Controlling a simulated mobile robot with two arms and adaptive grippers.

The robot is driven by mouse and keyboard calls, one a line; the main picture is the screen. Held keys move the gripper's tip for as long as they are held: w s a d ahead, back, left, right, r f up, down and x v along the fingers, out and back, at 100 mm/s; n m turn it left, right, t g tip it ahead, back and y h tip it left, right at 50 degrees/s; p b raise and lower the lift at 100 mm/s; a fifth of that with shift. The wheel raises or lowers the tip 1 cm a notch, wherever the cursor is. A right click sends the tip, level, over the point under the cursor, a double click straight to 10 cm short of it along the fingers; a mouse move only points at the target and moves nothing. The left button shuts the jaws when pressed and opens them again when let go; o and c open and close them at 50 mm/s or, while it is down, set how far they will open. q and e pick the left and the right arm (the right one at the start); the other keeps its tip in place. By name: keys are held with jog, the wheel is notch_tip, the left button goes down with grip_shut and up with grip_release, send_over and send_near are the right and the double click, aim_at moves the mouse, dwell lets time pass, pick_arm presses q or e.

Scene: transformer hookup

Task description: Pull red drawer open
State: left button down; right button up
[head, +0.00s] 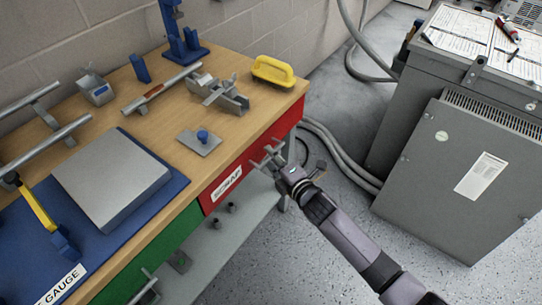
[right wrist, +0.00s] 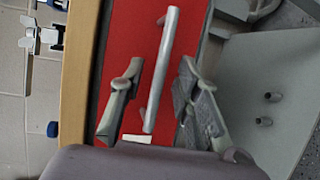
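The red drawer (head: 286,125) is under the right end of the wooden workbench, with a white label (head: 227,183) on its front. It looks shut. In the right wrist view the red front (right wrist: 128,35) fills the middle, with a silver bar handle (right wrist: 163,65) on it. My right gripper (head: 268,155) is at the drawer front. In the right wrist view its two fingers (right wrist: 161,72) are spread, one on each side of the handle, with gaps to it. Whether the fingertips reach past the bar is unclear. My left gripper is not in view.
A green drawer (head: 150,262) is left of the red one. A grey lower shelf (head: 235,235) with small parts lies below. A grey transformer cabinet (head: 455,170) stands to the right, with cables (head: 345,155) on the floor between. The speckled floor before the bench is clear.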

jog(key=shift+w+a, duration=0.3)
jog(key=shift+w, duration=0.15)
jog(key=shift+f, duration=0.1)
grip_shut()
dwell(0.6)
